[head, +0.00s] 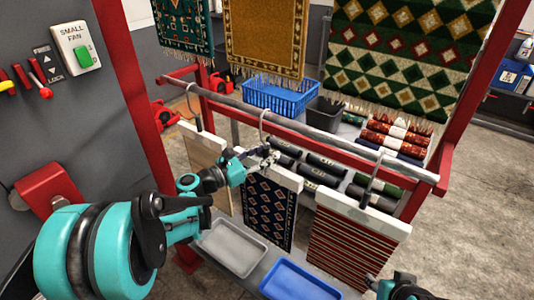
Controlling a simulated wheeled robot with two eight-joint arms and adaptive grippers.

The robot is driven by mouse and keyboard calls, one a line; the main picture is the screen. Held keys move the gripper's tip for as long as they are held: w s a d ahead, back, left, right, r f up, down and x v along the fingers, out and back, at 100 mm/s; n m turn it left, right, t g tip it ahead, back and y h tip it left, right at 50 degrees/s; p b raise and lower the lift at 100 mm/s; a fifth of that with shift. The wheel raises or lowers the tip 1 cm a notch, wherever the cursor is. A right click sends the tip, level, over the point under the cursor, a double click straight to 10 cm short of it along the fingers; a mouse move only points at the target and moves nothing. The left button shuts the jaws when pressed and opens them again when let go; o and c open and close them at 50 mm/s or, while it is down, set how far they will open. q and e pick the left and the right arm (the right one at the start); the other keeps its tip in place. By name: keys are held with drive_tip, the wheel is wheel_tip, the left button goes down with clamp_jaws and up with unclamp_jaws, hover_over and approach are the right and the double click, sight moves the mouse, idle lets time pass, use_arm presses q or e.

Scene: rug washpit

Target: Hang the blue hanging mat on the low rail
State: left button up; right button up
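The blue hanging mat (268,212), dark blue with small diamond patterns, hangs upright below a pale hanger bar (288,178). Its metal hook (263,122) reaches up to the grey low rail (312,132) and appears to loop over it; whether it bears weight I cannot tell. My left gripper (266,158) is at the lower hook stem, just above the hanger bar, and covers part of both. Its fingers are too small and cluttered to show whether they grip. My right gripper (374,282) shows only partly at the bottom right, near the striped mat's lower edge.
A beige mat (203,160) hangs to the left and a red striped mat (348,250) to the right. Below are a grey tray (232,247) and a blue tray (298,281). Behind the rail stand a blue basket (282,97) and rolled rugs (395,135).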

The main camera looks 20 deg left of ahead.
use_arm(q)
drive_tip(key=v, duration=1.2)
drive_tip(key=s+d+f+m+g+y, duration=0.4)
drive_tip(key=s+d+f+m+g, duration=0.3)
drive_tip(key=d+m, duration=0.4)
drive_tip(key=s+a+f+m+y, duration=0.2)
drive_tip(key=s+m+y, duration=0.1)
drive_tip(key=m, duration=0.5)
drive_tip(key=s+a+f+m+y, duration=0.2)
drive_tip(key=s+m+y, duration=0.2)
drive_tip(key=m, duration=0.5)
drive_tip(key=s, duration=0.2)
drive_tip(key=shift+s, duration=0.25)
